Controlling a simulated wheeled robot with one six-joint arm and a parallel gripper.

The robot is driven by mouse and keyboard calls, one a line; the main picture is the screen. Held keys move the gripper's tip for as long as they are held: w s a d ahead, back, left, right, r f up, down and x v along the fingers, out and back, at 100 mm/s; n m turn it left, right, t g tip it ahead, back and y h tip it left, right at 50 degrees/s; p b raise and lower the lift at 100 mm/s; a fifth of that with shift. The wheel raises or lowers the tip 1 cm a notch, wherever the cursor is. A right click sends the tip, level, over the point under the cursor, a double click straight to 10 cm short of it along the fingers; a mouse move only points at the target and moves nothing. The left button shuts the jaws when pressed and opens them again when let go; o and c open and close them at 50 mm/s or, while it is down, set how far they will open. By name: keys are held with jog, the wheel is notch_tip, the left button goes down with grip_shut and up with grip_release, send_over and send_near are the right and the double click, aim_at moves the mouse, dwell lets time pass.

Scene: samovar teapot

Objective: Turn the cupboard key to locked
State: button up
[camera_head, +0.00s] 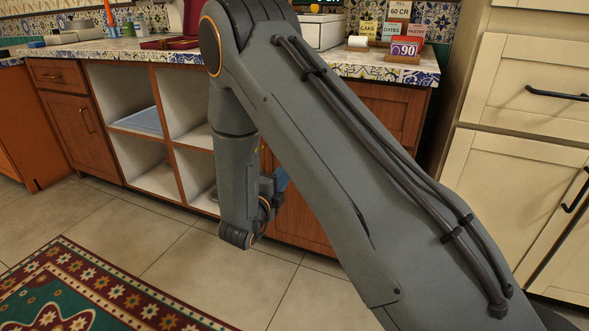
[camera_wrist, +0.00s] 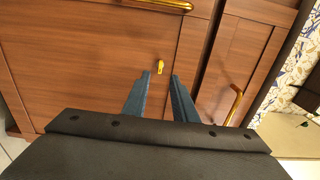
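The small brass key (camera_wrist: 160,66) sticks out of the brown wooden cupboard door (camera_wrist: 105,55) in the wrist view. Its bow looks roughly upright with a slight tilt; its exact angle is too small to tell. My gripper (camera_wrist: 161,76) has two blue fingers, apart and empty, pointing at the door. The key shows just beyond and between the fingertips, and I cannot tell how much depth separates them. In the head view, my gripper (camera_head: 279,180) is by the cupboard front (camera_head: 298,222), partly behind my arm, and the key is hidden.
Brass handles sit above (camera_wrist: 165,4) and right (camera_wrist: 234,104) of the key. Open shelves (camera_head: 150,165) lie left of the cupboard. The tiled counter (camera_head: 120,50) holds boxes and small signs. A cream cabinet (camera_head: 510,150) stands right. The tile floor (camera_head: 190,258) is clear beside a patterned rug (camera_head: 85,295).

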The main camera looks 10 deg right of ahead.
jog(key=b+x, duration=0.1)
jog(key=x, duration=0.6)
jog(key=shift+b, duration=0.4)
grip_shut()
